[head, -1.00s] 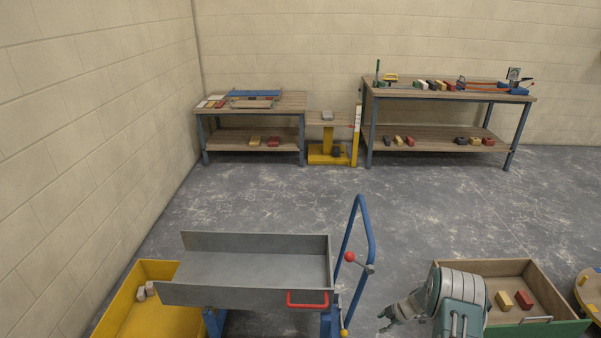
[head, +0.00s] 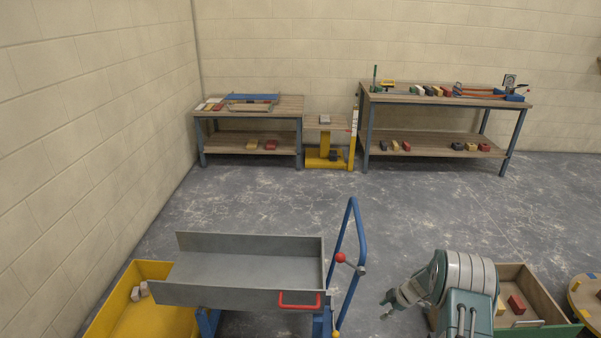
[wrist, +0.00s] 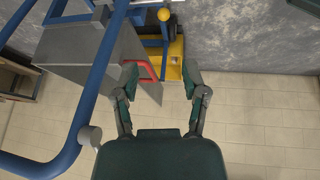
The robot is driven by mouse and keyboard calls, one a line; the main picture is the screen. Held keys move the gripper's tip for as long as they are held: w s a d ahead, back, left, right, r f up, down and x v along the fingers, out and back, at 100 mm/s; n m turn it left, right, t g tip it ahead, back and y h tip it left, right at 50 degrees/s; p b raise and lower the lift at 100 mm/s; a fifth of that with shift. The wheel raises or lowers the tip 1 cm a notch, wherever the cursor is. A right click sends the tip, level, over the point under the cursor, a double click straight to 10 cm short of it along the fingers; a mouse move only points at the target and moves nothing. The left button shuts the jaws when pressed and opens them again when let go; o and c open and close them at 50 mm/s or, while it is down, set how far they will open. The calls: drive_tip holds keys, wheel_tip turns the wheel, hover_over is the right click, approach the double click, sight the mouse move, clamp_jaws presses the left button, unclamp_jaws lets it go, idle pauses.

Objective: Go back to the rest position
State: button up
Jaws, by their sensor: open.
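My gripper (head: 388,308) is at the lower right of the head view, just right of the blue tubular handle frame (head: 352,230). In the wrist view my gripper (wrist: 158,80) has its two dark green fingers spread apart, with nothing held between them. Beyond the fingers in that view are the grey metal trough (wrist: 92,58) and its red handle (wrist: 148,72). In the head view the grey trough (head: 245,265) is left of my gripper, with the red handle (head: 299,302) on its front side. My gripper appears apart from all of these.
A yellow tub (head: 150,318) with pale blocks stands at lower left. A wooden, green-fronted box (head: 535,300) with a red block (head: 516,304) is beside my arm at right. Two workbenches (head: 262,105) (head: 440,97) stand at the back wall.

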drive_tip(key=s+a+r+m+h, duration=0.1)
drive_tip(key=s+a+r+m, duration=0.1)
drive_tip(key=r, duration=0.9)
drive_tip(key=s+a+r+m, duration=0.1)
drive_tip(key=a+r+m, duration=0.15)
drive_tip(key=r, duration=0.95)
drive_tip(key=s+a+r+m+t+h, duration=0.15)
drive_tip(key=s+a+r+m, duration=0.25)
drive_tip(key=s+r, duration=0.85)
drive_tip(key=s+a+r+m+t+h, duration=0.1)
drive_tip(key=s+r+m, duration=0.2)
drive_tip(key=s, duration=0.7)
drive_tip(key=s+a+r+m+t+h, duration=0.1)
drive_tip(key=s+r+m, duration=0.3)
drive_tip(key=s, duration=0.6)
drive_tip(key=shift+s+m, duration=0.35)
drive_tip(key=shift+m, duration=0.2)
drive_tip(key=shift+h, duration=0.25)
